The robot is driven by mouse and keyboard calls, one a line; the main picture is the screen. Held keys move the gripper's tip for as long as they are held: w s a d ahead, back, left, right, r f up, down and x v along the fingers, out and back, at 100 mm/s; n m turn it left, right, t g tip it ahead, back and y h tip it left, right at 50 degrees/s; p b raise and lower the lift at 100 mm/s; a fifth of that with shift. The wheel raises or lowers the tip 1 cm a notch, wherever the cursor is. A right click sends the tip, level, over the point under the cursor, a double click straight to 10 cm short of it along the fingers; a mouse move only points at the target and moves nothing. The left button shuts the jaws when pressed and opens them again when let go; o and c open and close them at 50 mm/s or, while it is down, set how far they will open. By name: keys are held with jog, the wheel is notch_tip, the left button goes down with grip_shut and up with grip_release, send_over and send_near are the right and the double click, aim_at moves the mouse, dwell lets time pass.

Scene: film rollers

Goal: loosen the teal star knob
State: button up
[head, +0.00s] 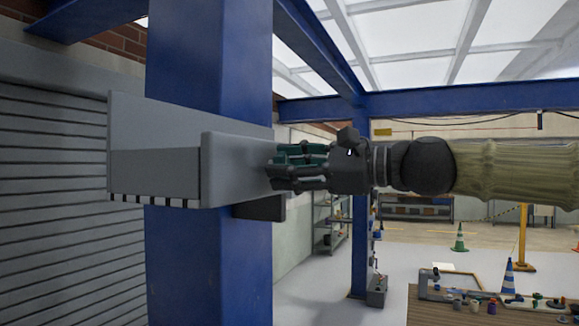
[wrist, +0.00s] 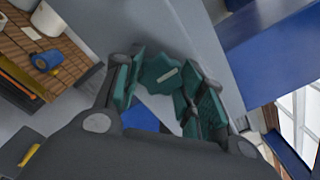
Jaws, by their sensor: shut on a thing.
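The teal star knob (wrist: 163,72) is on a grey panel, with a small pale mark on its face. It sits between the fingers of my gripper (wrist: 160,88) in the wrist view, and the fingers are shut on it. In the head view my gripper (head: 281,168) reaches in from the right to the side of a grey box-like housing (head: 240,172). Teal shows among the fingers there, but they hide most of the knob and I cannot make out its outline.
The housing is on a thick blue post (head: 210,60), with a roller shutter (head: 60,190) to the left. A wooden workbench (head: 440,312) with small items stands lower right.

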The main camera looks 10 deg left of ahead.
jog(key=shift+r+n+b, duration=0.3)
jog(key=shift+n+b, duration=0.1)
jog(key=shift+b, duration=0.15)
jog(key=shift+f+n+b, duration=0.1)
jog(key=shift+n+b, duration=0.4)
jog(key=shift+b, duration=0.15)
jog(key=shift+n+b, duration=0.9)
jog(key=shift+s+n+b, duration=0.1)
jog(key=shift+n+b, duration=1.6)
jog(key=shift+n, duration=0.1)
jog(key=shift+f+n+b, duration=0.15)
jog(key=shift+n+b, duration=1.4)
jog(key=shift+n, duration=0.2)
jog(key=shift+f+n+b, duration=0.1)
jog(key=shift+n+b, duration=1.45)
jog(key=shift+n, duration=0.2)
jog(key=o, duration=1)
jog(key=shift+r, duration=0.1)
